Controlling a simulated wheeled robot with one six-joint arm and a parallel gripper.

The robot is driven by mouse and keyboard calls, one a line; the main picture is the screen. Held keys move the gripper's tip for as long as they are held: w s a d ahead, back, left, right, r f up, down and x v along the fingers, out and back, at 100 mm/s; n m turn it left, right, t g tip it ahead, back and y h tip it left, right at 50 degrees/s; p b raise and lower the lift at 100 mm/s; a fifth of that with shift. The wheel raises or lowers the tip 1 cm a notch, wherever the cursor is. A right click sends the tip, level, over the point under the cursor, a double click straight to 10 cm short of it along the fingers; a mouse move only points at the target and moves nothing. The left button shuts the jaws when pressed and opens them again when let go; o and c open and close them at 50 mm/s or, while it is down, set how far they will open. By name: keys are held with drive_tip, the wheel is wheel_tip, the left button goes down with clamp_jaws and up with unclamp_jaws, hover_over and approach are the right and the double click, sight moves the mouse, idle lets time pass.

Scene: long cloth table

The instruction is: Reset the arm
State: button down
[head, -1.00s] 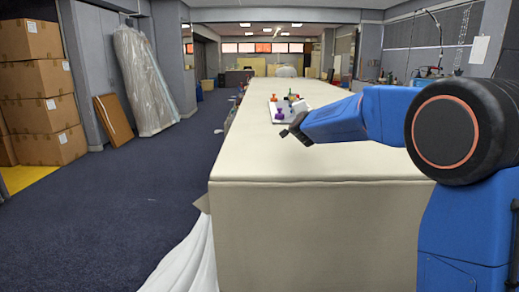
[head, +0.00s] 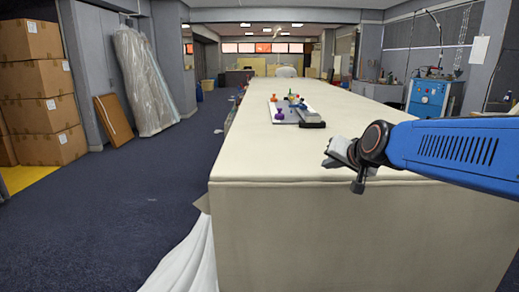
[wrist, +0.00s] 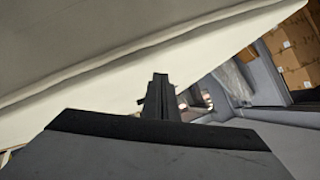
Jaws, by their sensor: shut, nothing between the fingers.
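My blue arm reaches in from the right in the head view. My gripper (head: 338,153) is over the near right part of the long cloth table (head: 265,155), close to its front edge. It is shut and holds nothing. In the wrist view, the dark fingers of my gripper (wrist: 158,95) are together, with the pale table cloth (wrist: 110,90) behind them.
A light board (head: 288,114) with several small coloured pieces lies farther back on the table, a black item (head: 312,125) at its near right corner. Cardboard boxes (head: 38,90) are stacked at the left. The table's near left is clear.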

drive_tip(key=s+d+f+n+g+h, duration=0.1)
drive_tip(key=s+d+f+g, duration=0.1)
drive_tip(key=s+f, duration=0.4)
drive_tip(key=s+d+f+n+g, duration=0.1)
drive_tip(key=s+f, duration=0.4)
drive_tip(key=s, duration=1)
drive_tip(key=s+d+f+n+g+h, duration=0.1)
drive_tip(key=s+d+f, duration=0.4)
drive_tip(key=s, duration=0.6)
drive_tip(key=f+n+g, duration=0.1)
drive_tip(key=g, duration=0.1)
drive_tip(key=shift+d+f+g+h, duration=0.15)
drive_tip(key=shift+f+g+h, duration=0.15)
